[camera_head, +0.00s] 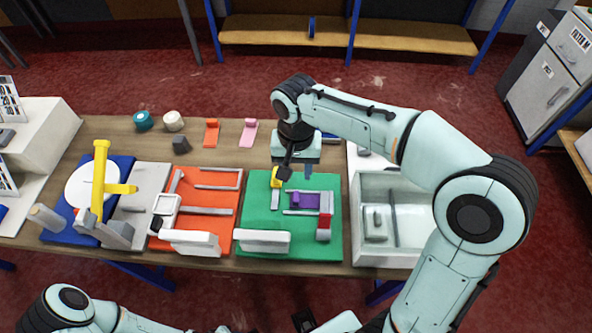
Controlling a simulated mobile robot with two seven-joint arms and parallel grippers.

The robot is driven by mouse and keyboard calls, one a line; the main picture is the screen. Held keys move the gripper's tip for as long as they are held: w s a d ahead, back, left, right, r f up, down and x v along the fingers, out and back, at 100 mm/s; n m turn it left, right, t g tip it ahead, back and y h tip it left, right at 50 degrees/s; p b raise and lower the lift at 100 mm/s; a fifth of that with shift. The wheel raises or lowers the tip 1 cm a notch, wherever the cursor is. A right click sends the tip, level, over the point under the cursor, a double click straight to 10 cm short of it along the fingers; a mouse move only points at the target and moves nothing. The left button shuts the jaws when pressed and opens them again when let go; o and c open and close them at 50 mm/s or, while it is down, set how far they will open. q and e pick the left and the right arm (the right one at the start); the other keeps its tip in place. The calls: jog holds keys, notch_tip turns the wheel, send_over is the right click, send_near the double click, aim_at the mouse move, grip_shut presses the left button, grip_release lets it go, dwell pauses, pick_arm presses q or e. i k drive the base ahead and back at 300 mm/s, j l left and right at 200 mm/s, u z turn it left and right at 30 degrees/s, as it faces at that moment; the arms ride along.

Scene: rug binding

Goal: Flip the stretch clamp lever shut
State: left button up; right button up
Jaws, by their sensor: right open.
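A green board (258,205) lies on the workbench, holding a small yellow lever (276,177) at its back left, a purple block (305,201) and a red-topped post (325,219). The small yellow piece looks like the clamp lever, standing up from a grey bar; its exact angle is hard to tell. My right gripper (287,174) is open and points down at the board's back edge, right beside the yellow lever. Whether it touches the lever cannot be told. The right wrist hides part of the board's back edge. My left arm shows at the bottom edge; its gripper is out of view.
An orange board (210,200) with grey rails lies left of the green one. A tall yellow-handled press (100,175) stands on a blue board at far left. A white tray (360,245) is at right. Pink (249,133) and orange (211,132) tags lie behind.

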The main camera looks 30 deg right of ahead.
aim_at(324, 222)
jog(key=k, duration=1)
